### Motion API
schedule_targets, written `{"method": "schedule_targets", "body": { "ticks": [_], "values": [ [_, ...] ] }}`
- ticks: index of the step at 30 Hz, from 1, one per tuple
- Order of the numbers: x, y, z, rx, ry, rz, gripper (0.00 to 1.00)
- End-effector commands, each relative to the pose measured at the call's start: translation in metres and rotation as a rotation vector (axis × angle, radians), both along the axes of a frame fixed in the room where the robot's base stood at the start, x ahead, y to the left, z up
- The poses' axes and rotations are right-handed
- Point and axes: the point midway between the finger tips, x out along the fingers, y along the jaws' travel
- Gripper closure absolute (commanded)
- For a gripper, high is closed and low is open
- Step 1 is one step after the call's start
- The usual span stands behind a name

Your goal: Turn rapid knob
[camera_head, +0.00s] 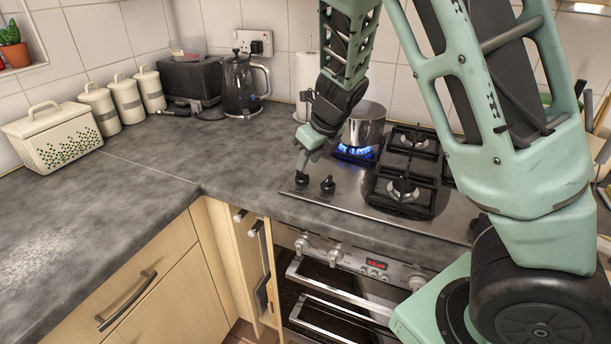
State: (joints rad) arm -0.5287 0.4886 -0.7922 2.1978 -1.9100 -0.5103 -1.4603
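The steel gas hob (347,200) has two black knobs showing at its front left. The left black knob (302,179) is directly below my gripper (304,166), which points down at it. The fingertips appear at or just above this knob, and I cannot tell whether they touch or grip it. The other black knob (328,184) stands just to the right, clear of my gripper. No label shows which one is the rapid knob. A blue flame (355,152) burns at the back left burner under a steel pot (365,125).
The oven front (340,275) below the hob has its own steel knobs and a handle. A kettle (242,85), a toaster (190,78) and several cream canisters (124,98) stand at the back left.

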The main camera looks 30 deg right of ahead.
Motion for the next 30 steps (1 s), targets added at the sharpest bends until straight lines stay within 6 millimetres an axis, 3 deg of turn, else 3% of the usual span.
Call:
{"method": "schedule_targets", "body": {
  "ticks": [1,6,19,22,23,30],
  "values": [
    [0.003,0.0,-0.012,-0.001,0.003,-0.002,0.67],
    [0.011,0.002,-0.029,0.0,0.001,-0.001,0.67],
    [0.015,0.003,-0.036,0.001,-0.001,-0.001,0.67],
    [0.015,0.003,-0.036,0.001,-0.001,-0.001,0.95],
    [0.015,0.003,-0.036,0.001,-0.001,-0.001,1.0],
    [0.014,0.004,-0.035,0.0,0.0,-0.006,1.0]
  ]
}}
